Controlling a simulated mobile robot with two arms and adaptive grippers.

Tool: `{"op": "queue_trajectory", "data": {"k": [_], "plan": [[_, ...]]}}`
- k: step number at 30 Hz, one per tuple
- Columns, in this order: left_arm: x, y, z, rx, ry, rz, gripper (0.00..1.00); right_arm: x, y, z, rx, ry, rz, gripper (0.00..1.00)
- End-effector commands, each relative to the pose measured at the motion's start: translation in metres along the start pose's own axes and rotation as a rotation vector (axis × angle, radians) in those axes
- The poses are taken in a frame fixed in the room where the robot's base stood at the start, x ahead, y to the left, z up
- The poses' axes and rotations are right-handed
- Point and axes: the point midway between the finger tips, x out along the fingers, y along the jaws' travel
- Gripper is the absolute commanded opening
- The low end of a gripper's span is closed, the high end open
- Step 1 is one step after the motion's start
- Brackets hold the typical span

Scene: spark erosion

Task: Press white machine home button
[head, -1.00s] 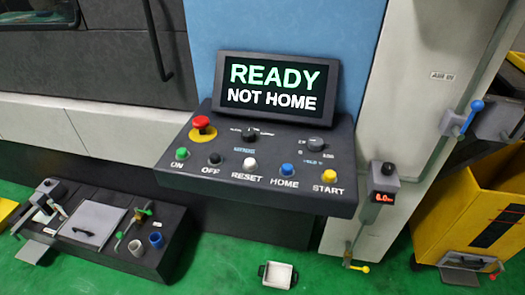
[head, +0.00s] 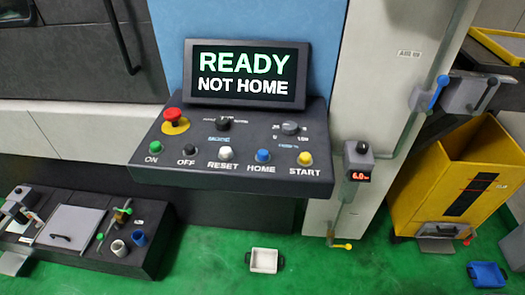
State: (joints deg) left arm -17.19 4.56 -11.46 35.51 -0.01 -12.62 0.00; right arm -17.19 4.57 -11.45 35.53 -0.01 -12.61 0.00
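The blue HOME button (head: 263,155) sits on the sloped dark control panel (head: 215,178) of the white machine (head: 70,125). The white RESET button (head: 225,153) is to its left and the yellow START button (head: 305,158) to its right. A green ON button (head: 155,147), a black OFF button (head: 189,149) and a red emergency stop (head: 173,115) on a yellow base are further left. The screen (head: 247,75) above reads READY, NOT HOME. Neither of my grippers is in view, and nothing covers the panel.
A dark bench (head: 135,262) with a grey plate and small cups stands at lower left. A white tray (head: 264,260) and a blue tray (head: 487,275) lie on the green floor. A yellow bin (head: 425,190) is at right. Floor below the panel is mostly clear.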

Motion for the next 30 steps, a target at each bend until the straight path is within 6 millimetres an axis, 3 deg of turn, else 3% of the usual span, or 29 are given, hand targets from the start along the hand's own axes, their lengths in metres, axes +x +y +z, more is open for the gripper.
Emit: {"op": "queue_trajectory", "data": {"k": [1,9,30], "plan": [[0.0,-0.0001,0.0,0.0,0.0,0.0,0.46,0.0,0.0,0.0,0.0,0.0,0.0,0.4],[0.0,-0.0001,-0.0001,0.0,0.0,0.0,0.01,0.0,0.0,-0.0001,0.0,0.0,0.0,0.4],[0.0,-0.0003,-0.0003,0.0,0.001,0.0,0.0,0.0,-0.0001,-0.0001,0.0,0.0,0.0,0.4]]}}
